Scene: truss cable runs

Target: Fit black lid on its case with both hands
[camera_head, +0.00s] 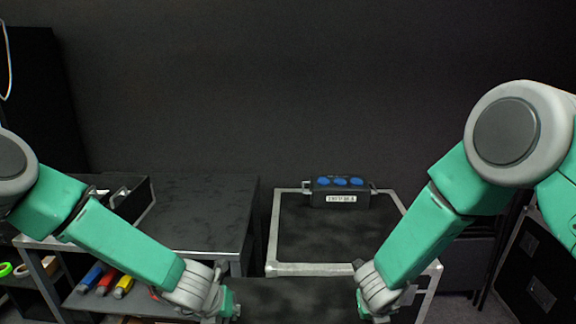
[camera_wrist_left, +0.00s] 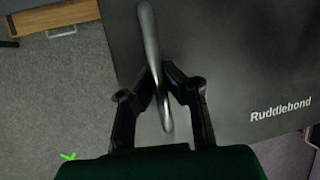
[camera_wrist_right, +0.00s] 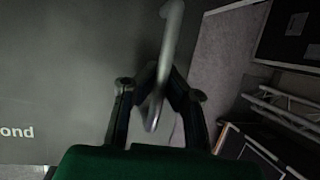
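The black lid (camera_head: 292,300) is at the bottom of the head view, between my two grippers and in front of the case; its lower part is cut off. My left gripper (camera_head: 230,308) is shut on a grey bar handle (camera_wrist_left: 151,40) at one side of the lid. My right gripper (camera_head: 361,304) is shut on the matching handle (camera_wrist_right: 170,30) at the other side. The lid's dark panel with white "Ruddlebond" lettering shows in the left wrist view (camera_wrist_left: 225,60). The case (camera_head: 275,225) has silver edges and a dark middle. I cannot tell its depth.
A black box with blue round connectors (camera_head: 340,191) is at the case's far edge. Left stands a dark table (camera_head: 205,205) with an open bin (camera_head: 135,200) and coloured tools on a lower shelf (camera_head: 105,282). At right are a black case (camera_head: 535,265) and, in the right wrist view, truss (camera_wrist_right: 285,108).

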